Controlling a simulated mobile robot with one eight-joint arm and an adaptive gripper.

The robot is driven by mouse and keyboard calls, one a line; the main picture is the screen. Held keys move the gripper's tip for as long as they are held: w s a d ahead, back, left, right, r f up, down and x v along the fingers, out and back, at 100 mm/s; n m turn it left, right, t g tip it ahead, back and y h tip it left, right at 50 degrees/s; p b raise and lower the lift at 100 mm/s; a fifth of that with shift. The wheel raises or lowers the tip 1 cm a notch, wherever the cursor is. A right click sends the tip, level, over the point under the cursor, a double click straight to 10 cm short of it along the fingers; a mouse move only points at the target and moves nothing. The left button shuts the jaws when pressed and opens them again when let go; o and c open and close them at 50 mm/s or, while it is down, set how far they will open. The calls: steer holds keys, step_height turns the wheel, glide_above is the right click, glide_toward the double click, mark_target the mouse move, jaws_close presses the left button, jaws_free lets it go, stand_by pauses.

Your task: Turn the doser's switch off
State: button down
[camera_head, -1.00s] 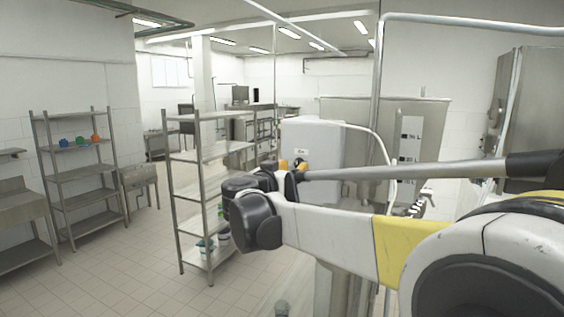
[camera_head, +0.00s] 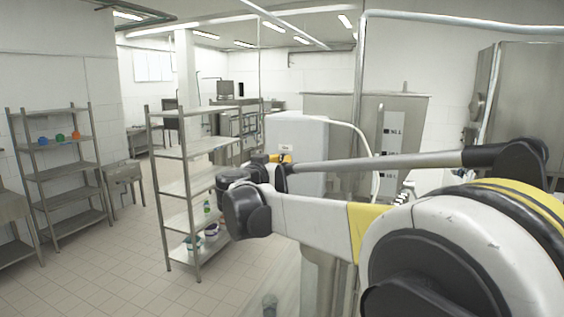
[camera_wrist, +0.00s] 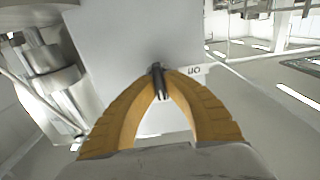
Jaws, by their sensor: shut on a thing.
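The doser is a pale box (camera_head: 310,133) in the middle of the head view, beyond my arm. In the wrist view its flat pale face (camera_wrist: 115,35) fills the upper middle. A small dark metal switch lever (camera_wrist: 157,84) stands out from that face, with a small label (camera_wrist: 192,70) beside it. My gripper (camera_wrist: 158,74) has its two orange fingers closed together around the lever. In the head view my gripper (camera_head: 279,158) is at the doser's front, small and partly hidden by my arm, and the switch cannot be made out.
A metal shelf rack (camera_head: 187,158) stands left of the doser, with small containers (camera_head: 210,231) on its low shelf. Another rack (camera_head: 62,175) with coloured cups stands by the left wall. A large steel tank (camera_head: 343,112) is behind the doser. The tiled floor at left is clear.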

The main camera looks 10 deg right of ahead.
steer(key=shift+n, duration=0.3)
steer(key=n+b, duration=0.2)
steer(key=n, duration=0.1)
steer(key=shift+a+f+n, duration=0.1)
steer(key=shift+n, duration=0.3)
steer(key=n+b, duration=0.1)
steer(key=n, duration=0.3)
steer(key=shift+w+n, duration=0.1)
steer(key=shift+n, duration=0.2)
steer(key=n+b, duration=0.1)
steer(key=n, duration=0.3)
steer(key=shift+a, duration=0.1)
steer(key=n+b, duration=0.1)
steer(key=n, duration=0.3)
steer(key=shift+f+n, duration=0.1)
steer(key=shift+n, duration=0.2)
steer(key=c, duration=1.5)
jaws_free()
steer(key=shift+w, duration=0.1)
